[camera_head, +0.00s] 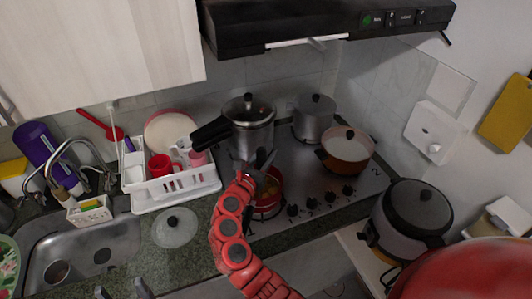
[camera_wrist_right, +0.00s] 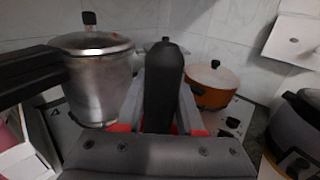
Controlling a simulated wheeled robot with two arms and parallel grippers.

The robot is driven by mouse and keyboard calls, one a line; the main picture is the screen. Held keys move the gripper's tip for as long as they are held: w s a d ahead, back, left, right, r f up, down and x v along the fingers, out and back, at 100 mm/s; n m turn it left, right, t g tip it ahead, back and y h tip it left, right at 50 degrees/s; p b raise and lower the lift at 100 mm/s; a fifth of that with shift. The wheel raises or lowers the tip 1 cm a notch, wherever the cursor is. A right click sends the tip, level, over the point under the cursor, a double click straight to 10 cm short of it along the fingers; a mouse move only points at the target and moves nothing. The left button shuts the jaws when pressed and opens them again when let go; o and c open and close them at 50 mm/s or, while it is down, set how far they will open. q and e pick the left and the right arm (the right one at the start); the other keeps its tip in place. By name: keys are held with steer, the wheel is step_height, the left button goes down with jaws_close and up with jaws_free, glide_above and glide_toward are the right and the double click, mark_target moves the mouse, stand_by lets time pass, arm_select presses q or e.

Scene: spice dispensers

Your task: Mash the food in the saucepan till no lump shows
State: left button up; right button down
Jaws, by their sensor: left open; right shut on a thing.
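The red saucepan (camera_head: 278,203) sits on the front left of the hob, with yellowish food (camera_head: 271,184) partly visible inside. Lumps are too small to judge. My right gripper (camera_head: 259,164) is over the saucepan and hides part of it. In the right wrist view it is shut on an upright black handle (camera_wrist_right: 164,85), which looks like the masher's. The masher's lower end is hidden. Red parts of the saucepan (camera_wrist_right: 200,132) show below the fingers there. My left gripper (camera_head: 122,291) is open and empty at the bottom edge, in front of the counter.
A pressure cooker (camera_head: 249,135) stands close behind the saucepan, its black handle pointing left. A grey pot (camera_head: 313,119) and an orange pan (camera_head: 346,153) share the hob. A glass lid (camera_head: 175,228) and dish rack (camera_head: 178,187) are left. A rice cooker (camera_head: 411,215) stands right.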

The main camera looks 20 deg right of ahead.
steer(key=shift+r, duration=0.1)
step_height(320, 180, up, 4)
steer(key=p, duration=0.5)
steer(key=shift+r, duration=0.2)
steer(key=w, duration=0.1)
steer(key=w+d, duration=0.1)
steer(key=w+p, duration=0.1)
steer(key=shift+d+f, duration=0.1)
steer(key=shift+d, duration=0.2)
